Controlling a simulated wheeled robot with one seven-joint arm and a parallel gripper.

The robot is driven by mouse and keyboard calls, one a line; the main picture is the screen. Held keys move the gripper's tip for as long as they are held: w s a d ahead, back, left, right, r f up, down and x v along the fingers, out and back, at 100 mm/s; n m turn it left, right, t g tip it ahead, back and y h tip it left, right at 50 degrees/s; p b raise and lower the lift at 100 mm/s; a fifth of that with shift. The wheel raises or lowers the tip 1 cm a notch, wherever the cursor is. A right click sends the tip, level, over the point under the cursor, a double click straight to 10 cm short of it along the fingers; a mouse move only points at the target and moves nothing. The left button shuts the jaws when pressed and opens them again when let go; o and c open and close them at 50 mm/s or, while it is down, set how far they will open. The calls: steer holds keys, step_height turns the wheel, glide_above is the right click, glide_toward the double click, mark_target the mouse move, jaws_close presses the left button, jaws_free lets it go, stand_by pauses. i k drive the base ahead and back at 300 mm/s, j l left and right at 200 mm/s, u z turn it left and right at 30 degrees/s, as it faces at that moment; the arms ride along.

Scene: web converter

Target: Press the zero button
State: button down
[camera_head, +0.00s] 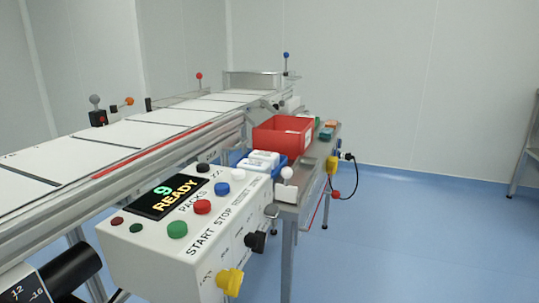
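A white control box (150,250) stands at the lower left in the head view, beside the conveyor. Its sloped top has a display (168,196) reading "9 READY" with "PACKS" beside it. A green button (177,229), a red button (202,207) and a blue button (222,188) form a row above the words START, STOP and a blurred third word. A black button (203,168) and a white button (237,174) sit at the far end, with small unreadable marks between. No readable label shows which button is zero. My gripper is not in view.
A yellow knob (229,281) and a black knob (255,241) stick out from the box's front. A conveyor (130,133) runs behind it. A red bin (283,136) and white packs (259,161) are on a side table beyond. Blue floor (420,230) at the right is clear.

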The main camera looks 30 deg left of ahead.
mark_target(236, 174)
steer(key=i+l+u, duration=0.2)
steer(key=i+u, duration=0.25)
steer(key=i+l+u, duration=0.35)
steer(key=i+u, duration=0.15)
steer(key=i+l+u, duration=0.15)
steer(key=u, duration=0.35)
steer(key=i+l+u, duration=0.3)
steer(key=u, duration=0.15)
steer(key=i+l+u, duration=0.15)
steer(key=l+u, duration=0.2)
steer(key=u, duration=0.15)
steer(key=i+l+u, duration=0.1)
steer(key=l+u, duration=0.25)
steer(key=u, duration=0.15)
steer(key=l+u, duration=1)
steer(key=l, duration=0.2)
steer(key=i+l, duration=0.05)
